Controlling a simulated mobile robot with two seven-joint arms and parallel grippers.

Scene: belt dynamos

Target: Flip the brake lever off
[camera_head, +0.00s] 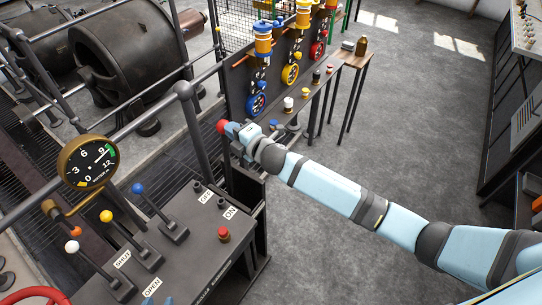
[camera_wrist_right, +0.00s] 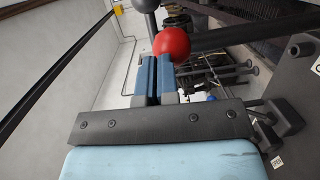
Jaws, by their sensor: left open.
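The brake lever's red ball knob (camera_head: 222,126) shows at the tip of my right gripper (camera_head: 232,129), by the end of the control desk. In the right wrist view the red knob (camera_wrist_right: 172,43) is just beyond the fingertips, and a dark bar runs right from behind it. The blue fingers of my right gripper (camera_wrist_right: 156,62) lie close together, with the knob at their tips rather than between them. Whether they touch it is unclear.
The control desk (camera_head: 200,250) carries blue (camera_head: 138,188), yellow (camera_head: 106,216) and white (camera_head: 72,247) knobbed levers and a red button (camera_head: 224,234). A round gauge (camera_head: 88,163) stands at left. A dark post (camera_head: 195,130) rises beside the right gripper. The floor at right is clear.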

